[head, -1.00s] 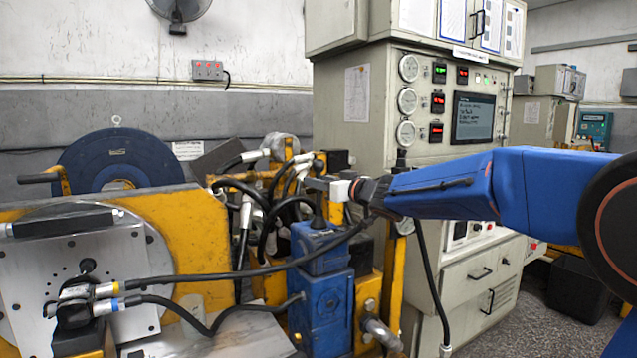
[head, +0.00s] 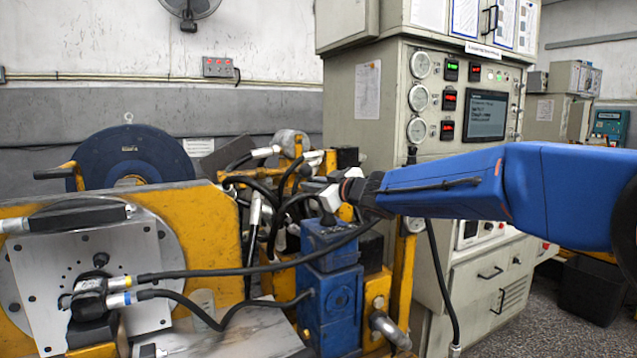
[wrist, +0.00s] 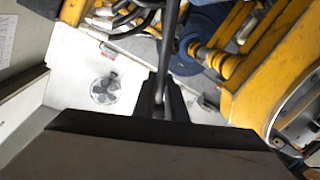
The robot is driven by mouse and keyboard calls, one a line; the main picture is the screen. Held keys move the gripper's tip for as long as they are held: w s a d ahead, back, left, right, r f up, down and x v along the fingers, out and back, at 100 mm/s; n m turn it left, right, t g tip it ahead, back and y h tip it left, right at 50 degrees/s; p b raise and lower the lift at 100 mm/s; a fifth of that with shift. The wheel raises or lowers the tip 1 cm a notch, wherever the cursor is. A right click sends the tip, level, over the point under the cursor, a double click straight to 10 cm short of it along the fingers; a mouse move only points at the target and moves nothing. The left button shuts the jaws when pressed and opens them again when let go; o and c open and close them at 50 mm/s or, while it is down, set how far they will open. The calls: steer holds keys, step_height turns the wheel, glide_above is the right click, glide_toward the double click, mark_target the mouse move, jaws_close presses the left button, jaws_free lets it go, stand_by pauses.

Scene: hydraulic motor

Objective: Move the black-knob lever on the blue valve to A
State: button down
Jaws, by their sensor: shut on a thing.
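The blue valve (head: 330,278) stands in the middle of the head view, a stack of blue blocks beside the yellow frame. My gripper (head: 318,190) is just above the valve's top, reaching in from the right. In the wrist view my gripper (wrist: 163,103) is shut on a thin grey lever rod (wrist: 169,62), which runs between the dark jaws to the top edge. In the head view my gripper covers most of the lever. No A mark can be read.
Black hoses (head: 240,273) cross in front of the valve and more crowd behind it. A metal plate fixture (head: 95,260) stands at left. A beige control cabinet (head: 385,130) rises behind my arm. Open floor (head: 545,325) shows at lower right.

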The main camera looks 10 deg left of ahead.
steer(key=shift+f, duration=0.15)
steer(key=c, duration=1.8)
jaws_free()
steer(key=shift+a, duration=0.1)
steer(key=shift+s, duration=0.1)
steer(key=v, duration=1.7)
steer(key=shift+d, duration=0.2)
